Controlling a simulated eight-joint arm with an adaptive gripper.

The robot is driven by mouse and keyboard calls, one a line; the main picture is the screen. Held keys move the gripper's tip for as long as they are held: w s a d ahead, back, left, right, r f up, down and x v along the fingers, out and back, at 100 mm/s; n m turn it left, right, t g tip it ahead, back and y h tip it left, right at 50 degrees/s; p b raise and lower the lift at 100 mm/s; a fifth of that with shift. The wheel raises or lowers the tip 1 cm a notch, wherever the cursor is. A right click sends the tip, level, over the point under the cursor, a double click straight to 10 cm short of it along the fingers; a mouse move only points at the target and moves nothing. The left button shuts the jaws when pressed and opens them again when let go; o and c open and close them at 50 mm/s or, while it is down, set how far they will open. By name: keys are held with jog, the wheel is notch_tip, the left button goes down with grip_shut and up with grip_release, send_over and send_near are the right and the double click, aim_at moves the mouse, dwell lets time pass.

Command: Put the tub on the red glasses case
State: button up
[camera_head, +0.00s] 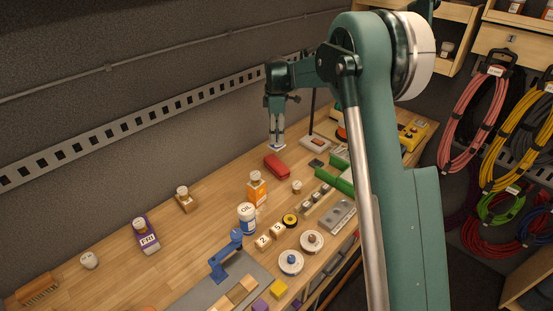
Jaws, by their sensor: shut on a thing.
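The red glasses case (277,167) lies on the wooden bench, left of my arm and near the wall. My gripper (277,139) points down just above and behind the case in the picture. It is shut on a small pale thing (277,149), which I take to be the tub. Only a whitish lower part of it shows between and below the fingertips. It appears apart from the case, but the exact height of the gap is hard to tell.
A grey device with a red top (315,143) stands right of the gripper. An orange bottle (256,188), an oil bottle (246,218) and a small white-topped item (297,187) stand nearer. The bench (215,205) left of the bottles is fairly clear.

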aim_at(277, 145)
jog(key=shift+f, duration=2.85)
jog(key=shift+f+p, duration=0.3)
jog(key=shift+f, duration=1.6)
jog(key=shift+f, duration=0.2)
jog(key=o, duration=1.1)
jog(key=shift+r, duration=0.1)
jog(key=shift+r, duration=0.1)
notch_tip(277, 145, up, 12)
jog(key=shift+r+b, duration=0.1)
jog(key=shift+b, duration=0.2)
